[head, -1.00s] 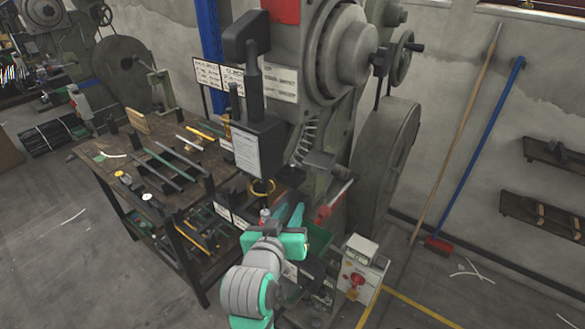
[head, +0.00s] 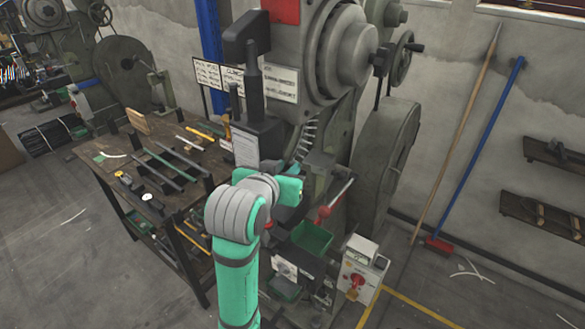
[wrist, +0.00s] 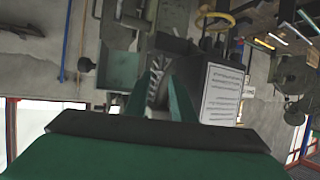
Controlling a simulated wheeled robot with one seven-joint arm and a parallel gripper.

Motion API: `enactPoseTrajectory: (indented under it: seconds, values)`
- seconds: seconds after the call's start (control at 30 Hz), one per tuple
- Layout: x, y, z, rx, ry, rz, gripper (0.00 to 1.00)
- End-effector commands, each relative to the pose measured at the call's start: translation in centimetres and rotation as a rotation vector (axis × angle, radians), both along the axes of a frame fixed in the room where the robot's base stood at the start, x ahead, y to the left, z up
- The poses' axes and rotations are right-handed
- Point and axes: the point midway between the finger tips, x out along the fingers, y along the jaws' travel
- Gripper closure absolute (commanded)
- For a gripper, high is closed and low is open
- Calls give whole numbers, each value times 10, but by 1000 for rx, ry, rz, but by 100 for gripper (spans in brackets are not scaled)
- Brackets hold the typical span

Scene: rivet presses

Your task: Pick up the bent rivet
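I cannot make out the bent rivet in either view. A green tray (head: 312,237) sits at the front of the press, low and right of my arm, and looks empty at this size. It probably also shows in the wrist view as a grey-green tray (wrist: 119,70), left of the fingers. My gripper (wrist: 161,78) has two dark green fingers apart, with nothing seen between them but the press's coiled spring behind. In the head view my arm's end covers the press's working area and the gripper's fingers are not visible.
The large grey press (head: 335,60) stands close behind my arm. A workbench (head: 130,175) with bars and tools is at left. A control box (head: 360,275) stands low at right. A broom (head: 440,243) leans on the wall. The floor at right is mostly clear.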

Motion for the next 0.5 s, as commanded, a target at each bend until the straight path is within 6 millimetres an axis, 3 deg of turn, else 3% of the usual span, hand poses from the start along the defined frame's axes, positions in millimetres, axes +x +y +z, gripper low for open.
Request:
enactPoseTrajectory:
  seconds: [0.17, 0.5]
  values:
    - [9, -3, -4, -1, 0, 0, 77]
    - [47, -14, -21, 0, 1, -1, 77]
